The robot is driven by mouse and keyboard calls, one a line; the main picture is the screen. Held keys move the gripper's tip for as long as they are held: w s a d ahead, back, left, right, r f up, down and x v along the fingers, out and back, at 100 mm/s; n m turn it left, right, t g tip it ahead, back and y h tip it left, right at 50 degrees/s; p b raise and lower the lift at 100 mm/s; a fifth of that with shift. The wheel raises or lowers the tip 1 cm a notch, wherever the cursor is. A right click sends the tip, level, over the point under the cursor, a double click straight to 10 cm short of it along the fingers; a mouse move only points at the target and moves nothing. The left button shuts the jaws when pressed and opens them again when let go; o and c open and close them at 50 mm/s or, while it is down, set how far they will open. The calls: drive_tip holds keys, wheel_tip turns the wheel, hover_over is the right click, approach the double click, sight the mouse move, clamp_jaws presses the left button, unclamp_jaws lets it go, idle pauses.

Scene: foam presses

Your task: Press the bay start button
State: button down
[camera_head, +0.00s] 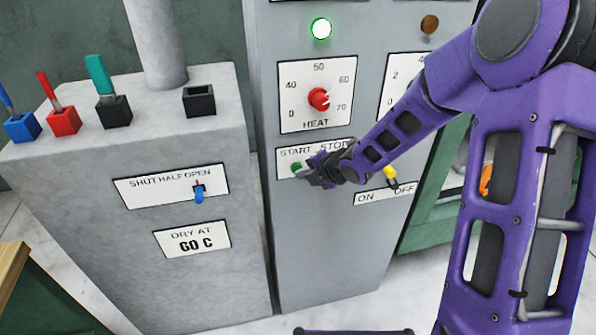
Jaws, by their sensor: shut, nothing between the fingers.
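The green start button (296,168) sits under the word START on a white plate (285,153) on the front of the grey cabinet. My gripper (308,172) is shut and empty, with its tips at or right beside the green button. I cannot tell whether they touch it. The area under the word STOP is hidden behind my gripper and arm. A green lamp (321,28) is lit at the top of the cabinet.
A red HEAT dial (318,99) is above the button. A yellow ON/OFF switch (391,174) is at lower right. The left cabinet has a blue slider (199,193), a DRY AT 60 C label (192,239) and blue, red and teal handles (101,78) on top.

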drive_tip(key=shift+s+d, duration=0.3)
drive_tip(key=shift+s, duration=0.6)
drive_tip(key=shift+s+d+b, duration=0.25)
drive_tip(key=shift+s, duration=0.55)
drive_tip(key=shift+s+d+b, duration=0.2)
drive_tip(key=shift+s+b, duration=0.05)
drive_tip(key=shift+s, duration=0.55)
drive_tip(key=shift+s+d+b, duration=0.25)
drive_tip(key=shift+s, duration=0.55)
